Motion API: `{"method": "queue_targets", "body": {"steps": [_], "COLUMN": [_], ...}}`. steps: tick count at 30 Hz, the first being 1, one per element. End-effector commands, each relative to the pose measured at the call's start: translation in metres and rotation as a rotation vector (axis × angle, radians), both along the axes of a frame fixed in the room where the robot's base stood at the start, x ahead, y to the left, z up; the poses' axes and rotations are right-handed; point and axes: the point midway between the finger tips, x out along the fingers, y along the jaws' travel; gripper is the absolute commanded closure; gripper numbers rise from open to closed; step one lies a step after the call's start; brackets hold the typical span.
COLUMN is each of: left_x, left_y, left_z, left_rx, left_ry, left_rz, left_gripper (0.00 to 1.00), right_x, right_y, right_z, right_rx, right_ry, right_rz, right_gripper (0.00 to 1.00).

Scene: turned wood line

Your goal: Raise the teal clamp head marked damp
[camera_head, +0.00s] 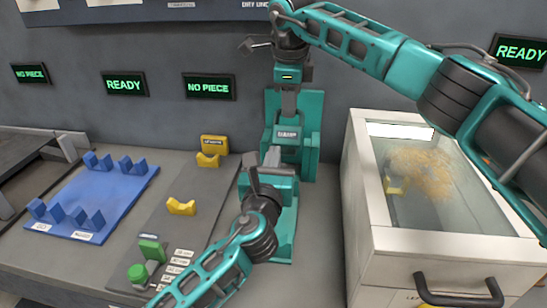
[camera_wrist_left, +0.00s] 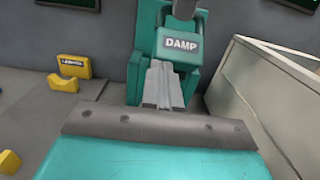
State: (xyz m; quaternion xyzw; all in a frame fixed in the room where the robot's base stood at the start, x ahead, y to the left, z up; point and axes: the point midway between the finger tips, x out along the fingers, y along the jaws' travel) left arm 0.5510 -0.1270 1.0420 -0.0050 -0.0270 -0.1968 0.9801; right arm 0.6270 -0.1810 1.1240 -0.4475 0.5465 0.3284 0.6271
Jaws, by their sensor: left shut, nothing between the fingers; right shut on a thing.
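The teal clamp head (camera_head: 288,134) sits on the front of an upright teal stand (camera_head: 310,120) near the back wall. Its white label is too small to read in the head view, but reads DAMP in the left wrist view (camera_wrist_left: 180,44). My right gripper (camera_head: 288,98) comes down from above and is shut on the grey top part of the clamp head; the exact grip is hard to see. My left gripper (camera_head: 272,158) is shut and empty, just in front of and below the head. Its closed fingers (camera_wrist_left: 163,85) also show in the left wrist view.
A white glass-topped box (camera_head: 360,180) stands to the right. Yellow V-shaped rests (camera_head: 181,207) stand on a grey strip at left, with a green button (camera_head: 138,273) at its front. A blue tray (camera_head: 75,190) lies further left. Wall signs read READY or NO PIECE.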

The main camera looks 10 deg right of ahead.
Motion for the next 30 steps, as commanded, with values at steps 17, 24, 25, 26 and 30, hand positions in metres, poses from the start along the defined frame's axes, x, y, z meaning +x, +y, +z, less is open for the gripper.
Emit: {"method": "queue_targets", "body": {"steps": [17,24,25,26,30], "left_x": [0.009,0.010,0.010,0.010,0.010], "left_y": [-0.003,-0.003,-0.003,-0.003,-0.003], "left_z": [0.015,0.017,0.017,0.017,0.016], "left_rx": [-0.003,-0.003,-0.003,-0.003,-0.003], "left_ry": [-0.003,-0.005,-0.005,-0.004,-0.004], "left_rz": [0.000,0.002,0.002,0.002,0.002], "left_gripper": [1.00,1.00,1.00,1.00,1.00], "right_x": [-0.003,-0.003,-0.003,-0.003,-0.004], "right_y": [0.000,0.002,0.002,0.002,0.002], "right_z": [-0.008,-0.007,-0.007,-0.007,-0.001], "right_rx": [-0.005,-0.004,-0.004,-0.004,-0.003], "right_ry": [0.018,0.019,0.019,0.019,0.017], "right_rz": [0.006,0.008,0.007,0.007,0.006], "right_gripper": [1.00,0.67,0.64,0.61,0.60]}}
